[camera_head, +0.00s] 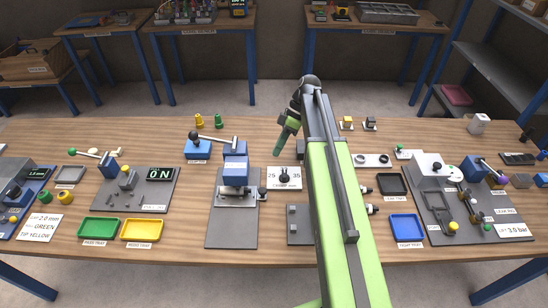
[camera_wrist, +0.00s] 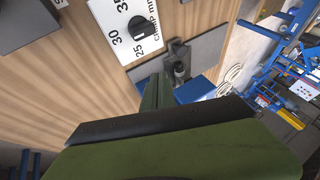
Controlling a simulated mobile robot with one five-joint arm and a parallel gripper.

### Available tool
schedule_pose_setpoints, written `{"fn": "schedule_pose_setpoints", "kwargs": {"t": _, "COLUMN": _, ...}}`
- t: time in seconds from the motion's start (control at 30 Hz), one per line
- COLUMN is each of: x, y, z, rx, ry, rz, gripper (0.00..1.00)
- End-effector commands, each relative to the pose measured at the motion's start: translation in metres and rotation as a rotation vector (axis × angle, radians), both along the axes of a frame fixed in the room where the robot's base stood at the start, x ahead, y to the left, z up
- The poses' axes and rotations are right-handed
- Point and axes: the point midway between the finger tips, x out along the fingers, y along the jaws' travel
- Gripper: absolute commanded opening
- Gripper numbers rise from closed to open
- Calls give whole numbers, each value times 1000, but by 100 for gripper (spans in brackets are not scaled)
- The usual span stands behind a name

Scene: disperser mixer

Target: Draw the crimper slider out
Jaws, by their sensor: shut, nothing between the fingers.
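The crimper (camera_head: 236,172) is a blue block on a grey baseplate, left of centre in the head view. A grey metal part with a rod (camera_head: 238,192) lies at its front foot; I cannot tell surely whether this is the slider. A lever with a black knob (camera_head: 194,135) is behind the block. My gripper (camera_head: 285,135) is shut and empty, in the air right of and behind the crimper, apart from it. In the wrist view its green fingers fill the bottom and hide part of the scene. A grey and blue device (camera_wrist: 182,68), probably the crimper, shows beyond them.
A crimp dial card (camera_head: 285,178) stands right of the crimper; it also shows in the wrist view (camera_wrist: 138,28). Green (camera_head: 98,228) and yellow (camera_head: 142,229) trays lie left. My green arm hides part of the table right of centre. Yellow and green cones (camera_head: 199,121) stand behind the crimper.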

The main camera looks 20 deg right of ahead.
Motion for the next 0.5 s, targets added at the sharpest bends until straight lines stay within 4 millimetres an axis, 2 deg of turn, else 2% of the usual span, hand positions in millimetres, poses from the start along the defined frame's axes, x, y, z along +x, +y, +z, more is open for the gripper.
{"fn": "schedule_pose_setpoints", "kwargs": {"t": 0.03, "x": -3, "y": 5, "z": -14, "rx": 0, "ry": -1, "rz": 1, "gripper": 0}}
{"fn": "schedule_pose_setpoints", "kwargs": {"t": 0.4, "x": -21, "y": 46, "z": -83, "rx": -1, "ry": 1, "rz": 2, "gripper": 0}}
{"fn": "schedule_pose_setpoints", "kwargs": {"t": 0.5, "x": -42, "y": 55, "z": -75, "rx": -2, "ry": 1, "rz": 1, "gripper": 0}}
